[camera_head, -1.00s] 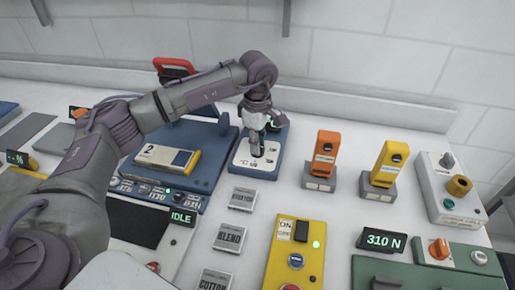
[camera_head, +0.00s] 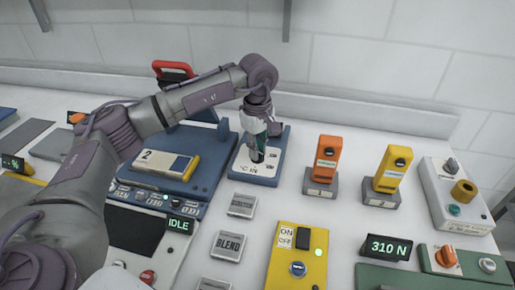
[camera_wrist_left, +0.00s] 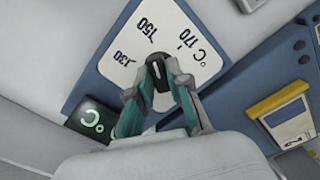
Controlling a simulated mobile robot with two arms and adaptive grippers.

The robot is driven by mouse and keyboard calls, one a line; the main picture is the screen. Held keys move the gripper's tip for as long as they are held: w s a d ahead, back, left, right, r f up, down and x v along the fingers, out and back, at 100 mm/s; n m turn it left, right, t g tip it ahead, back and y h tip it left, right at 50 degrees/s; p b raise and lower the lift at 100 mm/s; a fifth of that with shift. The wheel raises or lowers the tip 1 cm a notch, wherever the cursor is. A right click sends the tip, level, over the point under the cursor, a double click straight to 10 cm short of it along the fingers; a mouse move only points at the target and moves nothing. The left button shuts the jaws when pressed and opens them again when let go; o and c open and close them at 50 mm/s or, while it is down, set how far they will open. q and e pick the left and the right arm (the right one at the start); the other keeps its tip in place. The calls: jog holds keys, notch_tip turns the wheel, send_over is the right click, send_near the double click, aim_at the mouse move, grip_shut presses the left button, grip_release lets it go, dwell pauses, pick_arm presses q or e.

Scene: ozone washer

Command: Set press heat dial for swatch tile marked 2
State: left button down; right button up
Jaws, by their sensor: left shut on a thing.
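The swatch tile marked 2 (camera_head: 160,161) lies on the blue press (camera_head: 185,190), left of the dial panel. It is pale with a dark blue and a yellow part. The heat dial panel (camera_head: 240,168) is a white plate on a blue base. My left gripper (camera_head: 257,153) points down at it and is shut on the black dial knob (camera_wrist_left: 158,80). In the left wrist view the fingers hold the knob from both sides, with 130, 150 and 170 °C printed around it. The knob's upper end points roughly towards 150; the exact setting is unclear. My right gripper is not in view.
A dark display (camera_wrist_left: 92,120) beside the dial panel shows °C; its digits are hidden. Grey label plates, one reading BLEND (camera_head: 229,245), lie in front. Orange (camera_head: 325,165) and yellow (camera_head: 390,172) holders stand to the right. A yellow switch box (camera_head: 297,262) is nearer.

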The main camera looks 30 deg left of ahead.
pick_arm(q)
jog(key=shift+r, duration=0.15)
jog(key=c, duration=1.1)
grip_release()
notch_tip(320, 180, up, 12)
